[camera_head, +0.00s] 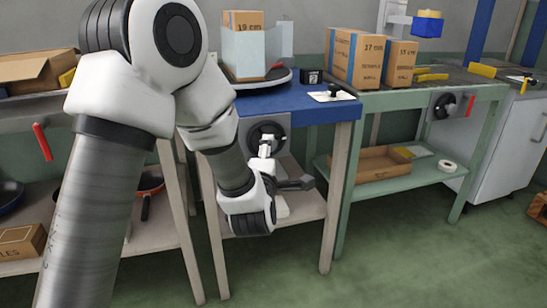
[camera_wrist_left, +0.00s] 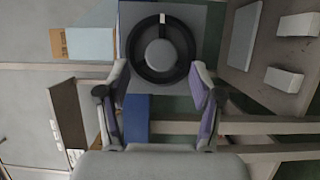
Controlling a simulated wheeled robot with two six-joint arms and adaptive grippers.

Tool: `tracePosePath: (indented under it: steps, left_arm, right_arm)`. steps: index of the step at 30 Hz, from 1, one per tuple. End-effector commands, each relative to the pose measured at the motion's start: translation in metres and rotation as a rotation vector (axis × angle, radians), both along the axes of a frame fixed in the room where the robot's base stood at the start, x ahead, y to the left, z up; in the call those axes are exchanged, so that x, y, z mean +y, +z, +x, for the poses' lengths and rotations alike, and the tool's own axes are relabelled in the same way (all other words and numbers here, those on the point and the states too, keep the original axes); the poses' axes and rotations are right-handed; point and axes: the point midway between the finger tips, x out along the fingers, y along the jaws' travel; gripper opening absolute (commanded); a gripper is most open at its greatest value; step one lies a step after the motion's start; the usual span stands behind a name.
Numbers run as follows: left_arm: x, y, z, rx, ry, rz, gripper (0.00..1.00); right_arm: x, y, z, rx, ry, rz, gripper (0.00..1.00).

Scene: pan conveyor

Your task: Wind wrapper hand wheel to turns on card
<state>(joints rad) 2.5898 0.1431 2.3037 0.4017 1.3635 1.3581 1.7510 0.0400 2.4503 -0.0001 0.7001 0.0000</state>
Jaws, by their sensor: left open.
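The black hand wheel (camera_head: 254,131) sits on a grey panel at the front of the blue-topped wrapper table (camera_head: 300,106). In the left wrist view the wheel (camera_wrist_left: 137,48) shows a round grey hub and a white mark at the top of its rim. My left gripper (camera_head: 266,146) is in front of the wheel and hides part of it. In the wrist view its fingers (camera_wrist_left: 158,92) are spread, with nothing between them, below the wheel. My right gripper is out of view.
A carton marked 19 (camera_head: 244,66) stands on the wrapper turntable. A red handle (camera_head: 42,142) is at the left. The floor in front is clear.

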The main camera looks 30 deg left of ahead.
Motion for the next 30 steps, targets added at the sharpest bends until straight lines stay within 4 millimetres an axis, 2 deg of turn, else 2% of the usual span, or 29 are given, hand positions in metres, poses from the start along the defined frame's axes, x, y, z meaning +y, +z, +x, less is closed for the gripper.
tracePosePath:
  steps: [3,8,17,18,22,27,30]
  left_arm:
    - [0.012,-0.003,0.022,-0.002,0.002,-0.002,0.65]
    - [0.023,-0.002,0.044,0.001,0.001,-0.002,0.65]
    - [0.025,-0.001,0.049,0.004,0.0,0.0,0.65]
    - [0.025,-0.001,0.049,0.004,0.0,0.0,0.51]
    - [0.025,-0.001,0.049,0.004,0.0,0.0,0.05]
    - [0.025,0.0,0.049,0.006,0.0,0.003,0.05]
    - [0.025,0.005,0.049,0.037,0.001,0.028,0.06]
  right_arm:
    - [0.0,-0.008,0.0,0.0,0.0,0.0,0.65]
    - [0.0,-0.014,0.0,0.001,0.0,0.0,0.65]
    - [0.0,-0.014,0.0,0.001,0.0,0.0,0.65]
    - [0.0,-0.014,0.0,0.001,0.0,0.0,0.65]
    - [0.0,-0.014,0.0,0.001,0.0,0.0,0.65]
    - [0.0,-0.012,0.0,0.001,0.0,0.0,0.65]
    - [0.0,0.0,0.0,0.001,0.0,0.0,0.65]
